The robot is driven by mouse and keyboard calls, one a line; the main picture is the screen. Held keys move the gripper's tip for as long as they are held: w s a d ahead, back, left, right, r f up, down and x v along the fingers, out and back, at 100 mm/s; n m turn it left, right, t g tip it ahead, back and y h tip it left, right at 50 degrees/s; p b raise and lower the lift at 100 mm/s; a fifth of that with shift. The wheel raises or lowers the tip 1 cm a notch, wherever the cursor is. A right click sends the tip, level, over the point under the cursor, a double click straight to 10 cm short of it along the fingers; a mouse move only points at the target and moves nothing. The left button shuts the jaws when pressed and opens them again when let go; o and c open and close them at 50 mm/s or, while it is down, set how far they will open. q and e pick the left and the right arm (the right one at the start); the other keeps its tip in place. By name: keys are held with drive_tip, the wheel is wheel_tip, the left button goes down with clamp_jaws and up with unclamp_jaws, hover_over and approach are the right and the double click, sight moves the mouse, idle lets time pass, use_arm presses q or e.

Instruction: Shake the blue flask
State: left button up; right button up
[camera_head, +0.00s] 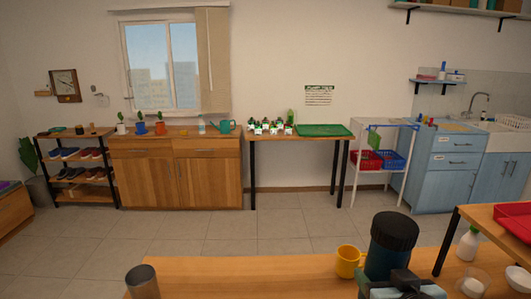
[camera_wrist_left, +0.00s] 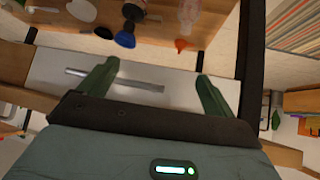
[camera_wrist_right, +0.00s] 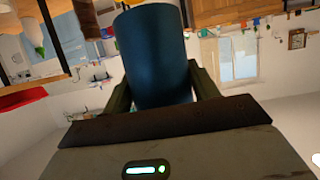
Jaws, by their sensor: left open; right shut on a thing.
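The blue flask (camera_head: 385,262) is a dark blue cylinder with a black lid, near the bottom right of the head view. It stands roughly upright in front of me. My right gripper (camera_head: 402,284) is shut on it, with one finger on each side of the body in the right wrist view. The flask also fills the middle of that view (camera_wrist_right: 153,55). Whether its base touches the table is hidden. My left gripper (camera_wrist_left: 155,84) shows only in the left wrist view; its green fingers are wide apart with nothing between them.
A yellow mug (camera_head: 347,261) stands just left of the flask on the wooden table (camera_head: 240,273). A grey metal cup (camera_head: 143,281) stands at the table's left end. On the right, a white spray bottle (camera_head: 467,244) and a raised wooden shelf (camera_head: 490,219) with a red tray (camera_head: 519,226) stand close.

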wheel_tip(320, 180, down, 6)
drive_tip(key=shift+s+f, duration=0.1)
drive_tip(key=shift+f, duration=0.1)
drive_tip(key=shift+d+f, duration=0.1)
drive_tip(key=shift+f, duration=0.05)
wheel_tip(320, 180, up, 6)
drive_tip(key=shift+f, duration=0.1)
drive_tip(key=shift+r, duration=0.35)
drive_tip(key=shift+f, duration=3.35)
drive_tip(key=shift+r, duration=0.2)
